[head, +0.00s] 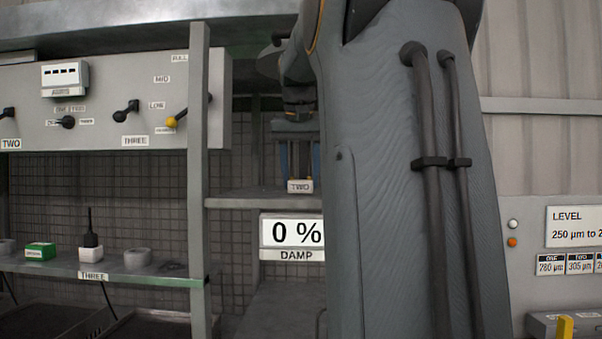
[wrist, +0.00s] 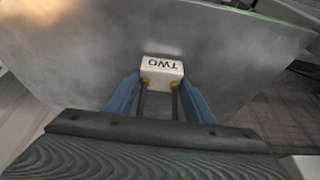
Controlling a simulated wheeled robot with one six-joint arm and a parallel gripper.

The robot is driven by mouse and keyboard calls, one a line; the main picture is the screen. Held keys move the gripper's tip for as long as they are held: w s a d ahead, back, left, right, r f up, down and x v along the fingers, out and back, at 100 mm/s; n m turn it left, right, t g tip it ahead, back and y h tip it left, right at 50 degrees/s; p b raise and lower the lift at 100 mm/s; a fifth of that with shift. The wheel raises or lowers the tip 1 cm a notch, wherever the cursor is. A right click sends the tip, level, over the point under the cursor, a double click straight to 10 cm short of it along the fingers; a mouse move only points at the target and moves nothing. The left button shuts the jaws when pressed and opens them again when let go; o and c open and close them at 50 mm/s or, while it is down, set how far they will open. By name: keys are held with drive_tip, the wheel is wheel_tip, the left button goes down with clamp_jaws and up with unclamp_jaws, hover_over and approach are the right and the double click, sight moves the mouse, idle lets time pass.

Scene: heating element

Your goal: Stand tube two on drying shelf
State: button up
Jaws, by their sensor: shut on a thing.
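Tube two shows as a small white block labelled TWO (head: 300,186) low on the shelf in the head view. It also shows in the wrist view (wrist: 162,68), with two thin dark rods and brass-coloured fittings running from it toward my gripper. My gripper (head: 300,158) is shut on tube two, its blue fingers on either side of it. The block is at the surface of the drying shelf (head: 235,202), above the sign reading 0 % DAMP (head: 292,232). I cannot tell whether its base touches the shelf. My arm hides the shelf's right part.
A grey post (head: 198,150) stands left of the shelf.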

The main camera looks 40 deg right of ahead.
drive_tip(key=shift+f, duration=0.15)
drive_tip(key=shift+f, duration=0.15)
drive_tip(key=o, duration=1.2)
drive_tip(key=shift+s+a+r+b, duration=0.15)
drive_tip(key=shift+r+b, duration=0.2)
drive_tip(key=shift+r, duration=0.2)
drive_tip(key=s+a+b, duration=0.4)
drive_tip(key=s+a, duration=0.4)
drive_tip(key=shift+s+a+r+b, duration=0.15)
drive_tip(key=shift+s+a+b, duration=0.1)
drive_tip(key=shift+a+b, duration=0.1)
drive_tip(key=shift+d, duration=0.1)
